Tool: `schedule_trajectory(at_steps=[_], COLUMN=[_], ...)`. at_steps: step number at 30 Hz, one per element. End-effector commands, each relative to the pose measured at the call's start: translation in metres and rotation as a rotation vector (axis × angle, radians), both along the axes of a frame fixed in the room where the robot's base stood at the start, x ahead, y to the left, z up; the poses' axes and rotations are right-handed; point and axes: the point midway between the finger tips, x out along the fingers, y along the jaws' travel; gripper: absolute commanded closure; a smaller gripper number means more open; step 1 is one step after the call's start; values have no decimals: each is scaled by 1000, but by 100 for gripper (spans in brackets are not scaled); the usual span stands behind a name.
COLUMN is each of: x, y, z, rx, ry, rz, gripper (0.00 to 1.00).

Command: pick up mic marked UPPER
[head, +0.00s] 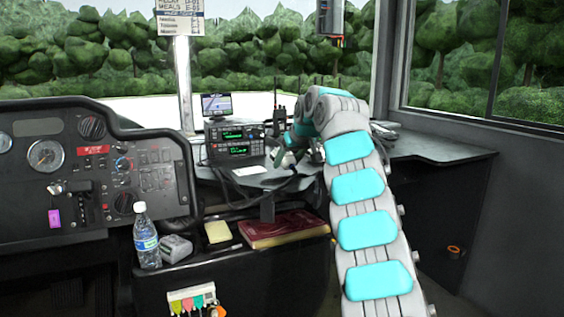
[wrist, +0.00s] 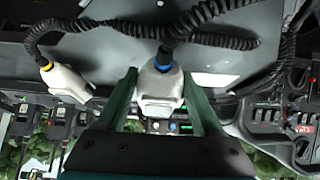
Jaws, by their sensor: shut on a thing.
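A pale grey mic with a blue collar (wrist: 160,85) sits between the two green fingers of my gripper (wrist: 160,74) in the wrist view. The fingers are shut on its sides, and its black coiled cord runs up from the collar. A second pale mic with a yellow collar (wrist: 67,83) is to the left, outside the fingers, on its own coiled cord. No marking is readable on either mic. In the head view my gripper (head: 287,154) is just right of the stacked radios (head: 236,142), partly hidden by my arm.
A small screen (head: 217,104) stands above the radios. A white card (head: 249,171) lies on the dark counter (head: 440,147). Below are a bottle (head: 146,238), a red book (head: 283,229) and a yellow pad (head: 218,232). The dashboard (head: 95,165) is at left; the counter's right part is clear.

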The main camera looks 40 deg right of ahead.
Motion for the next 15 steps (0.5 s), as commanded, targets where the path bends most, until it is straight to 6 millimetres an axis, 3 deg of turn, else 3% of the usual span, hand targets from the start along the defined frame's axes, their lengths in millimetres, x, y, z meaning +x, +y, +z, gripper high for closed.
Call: schedule_trajectory(at_steps=[15], x=[1], y=[0], z=[42], rx=[0], ry=[-2], rz=[0], gripper=[77])
